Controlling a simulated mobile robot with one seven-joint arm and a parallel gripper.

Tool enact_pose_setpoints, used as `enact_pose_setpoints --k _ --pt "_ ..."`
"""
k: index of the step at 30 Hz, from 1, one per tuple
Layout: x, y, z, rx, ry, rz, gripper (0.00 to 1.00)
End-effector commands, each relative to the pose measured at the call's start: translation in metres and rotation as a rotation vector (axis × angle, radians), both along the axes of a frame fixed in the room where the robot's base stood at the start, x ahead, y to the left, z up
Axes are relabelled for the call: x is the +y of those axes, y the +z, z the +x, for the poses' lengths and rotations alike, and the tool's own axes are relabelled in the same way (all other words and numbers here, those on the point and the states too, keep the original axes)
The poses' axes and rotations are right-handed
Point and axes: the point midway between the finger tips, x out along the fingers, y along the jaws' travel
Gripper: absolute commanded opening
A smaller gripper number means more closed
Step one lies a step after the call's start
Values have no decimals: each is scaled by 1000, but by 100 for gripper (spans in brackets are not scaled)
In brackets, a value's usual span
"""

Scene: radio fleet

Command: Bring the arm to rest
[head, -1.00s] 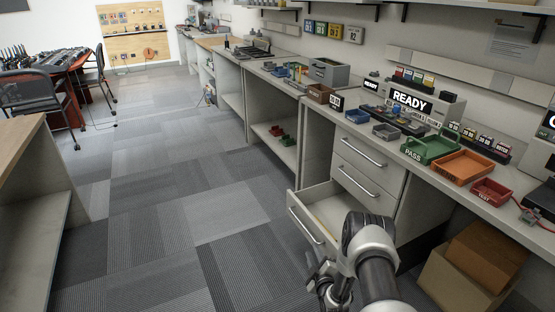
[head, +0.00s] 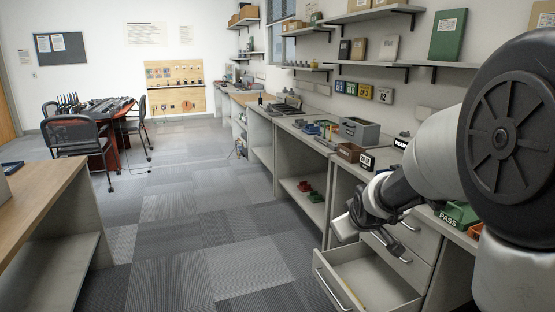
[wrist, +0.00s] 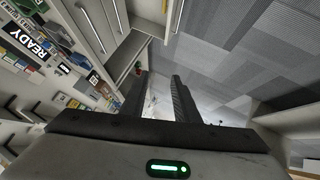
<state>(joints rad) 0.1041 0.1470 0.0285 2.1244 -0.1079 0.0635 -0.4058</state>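My arm fills the right side of the head view, raised in front of the bench. My gripper (head: 342,228) points down and left, above the open drawer (head: 362,280) of the bench. In the wrist view, the two dark fingers of my gripper (wrist: 160,92) stand apart with a gap between them. Nothing shows between the fingers. My gripper is held in the air, and I see it touching nothing. My arm hides much of the bench top and the ready-sign equipment on the right.
The bench (head: 290,122) runs along the right wall, with a green PASS tray (head: 458,213) partly behind my arm. A wooden-topped table (head: 42,192) stands at left. Chairs (head: 75,137) and a red desk (head: 104,118) are farther back. The carpet (head: 190,230) between is clear.

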Motion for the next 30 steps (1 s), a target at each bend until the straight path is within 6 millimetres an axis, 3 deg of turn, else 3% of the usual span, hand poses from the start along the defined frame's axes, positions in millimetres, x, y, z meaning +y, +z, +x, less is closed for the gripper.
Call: enact_pose_setpoints --k 1,6,9,15,22,24,30 --pt "5 22 -27 14 -29 26 28" --pt "19 57 -121 105 -138 132 28" --pt "26 65 -171 154 -191 185 28" --pt "36 68 -244 224 -265 259 28" --pt "44 61 -309 289 -329 324 28" --pt "44 85 -310 297 -334 326 28" --pt "44 128 -309 296 -333 324 28"
